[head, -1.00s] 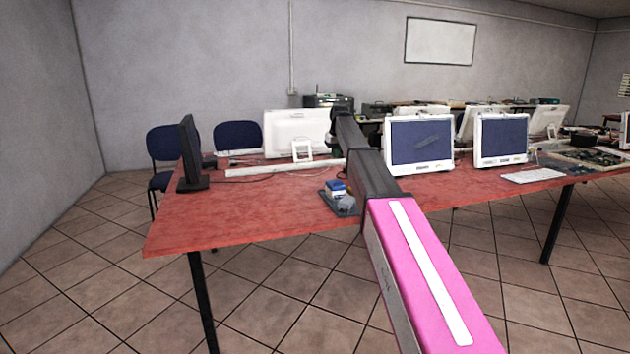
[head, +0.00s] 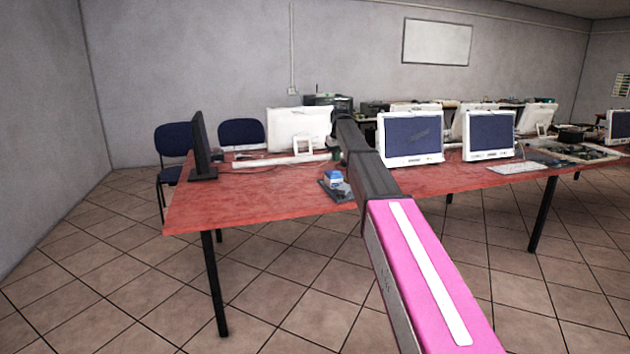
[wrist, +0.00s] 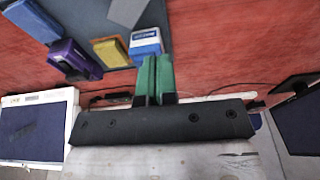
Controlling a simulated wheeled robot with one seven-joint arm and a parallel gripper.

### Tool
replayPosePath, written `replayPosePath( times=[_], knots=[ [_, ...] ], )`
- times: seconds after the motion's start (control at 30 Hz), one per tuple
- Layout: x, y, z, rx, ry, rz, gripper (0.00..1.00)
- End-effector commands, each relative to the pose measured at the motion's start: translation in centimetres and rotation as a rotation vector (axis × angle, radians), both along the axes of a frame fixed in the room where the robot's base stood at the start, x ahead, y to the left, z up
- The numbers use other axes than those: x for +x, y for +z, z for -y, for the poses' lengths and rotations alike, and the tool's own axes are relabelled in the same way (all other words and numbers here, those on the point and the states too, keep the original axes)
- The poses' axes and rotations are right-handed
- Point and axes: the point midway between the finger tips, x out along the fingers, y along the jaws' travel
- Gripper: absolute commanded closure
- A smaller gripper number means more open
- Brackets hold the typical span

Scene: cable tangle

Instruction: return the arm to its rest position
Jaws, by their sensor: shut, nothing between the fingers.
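My arm stretches forward over the red table (head: 240,195) in the head view, its pink and dark links covering part of it. My gripper (wrist: 156,62) shows in the wrist view, its two green fingers together with nothing between them. The fingertips appear close to a blue and white box (wrist: 145,43) in the picture; I cannot tell their height above it. My gripper cannot be made out clearly in the head view.
The small grey tray (head: 325,190) holds the box, a yellow block (wrist: 110,50) and a purple item (wrist: 75,58). A black monitor (head: 202,148) stands left, white monitors (head: 410,135) right. Tiled floor in front is clear.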

Motion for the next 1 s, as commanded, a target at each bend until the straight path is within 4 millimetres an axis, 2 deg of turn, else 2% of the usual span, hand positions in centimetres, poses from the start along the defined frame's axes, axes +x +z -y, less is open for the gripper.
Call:
replayPosePath(
  times=[0.33,0.57,0.67,0.8,0.87,1.0],
  knots=[
    [-3.8,-5.5,1.3,-0.002,-0.029,-0.018,1.0],
    [-8.5,-11.6,2.7,-0.005,-0.064,-0.041,1.0],
    [-11.9,-15.2,3.6,-0.007,-0.087,-0.055,1.0],
    [-18.3,-21.2,5.1,-0.01,-0.127,-0.082,1.0],
    [-21.1,-23.6,5.7,-0.012,-0.146,-0.092,1.0],
    [-28.0,-28.4,7.0,-0.016,-0.187,-0.118,1.0]
  ],
)
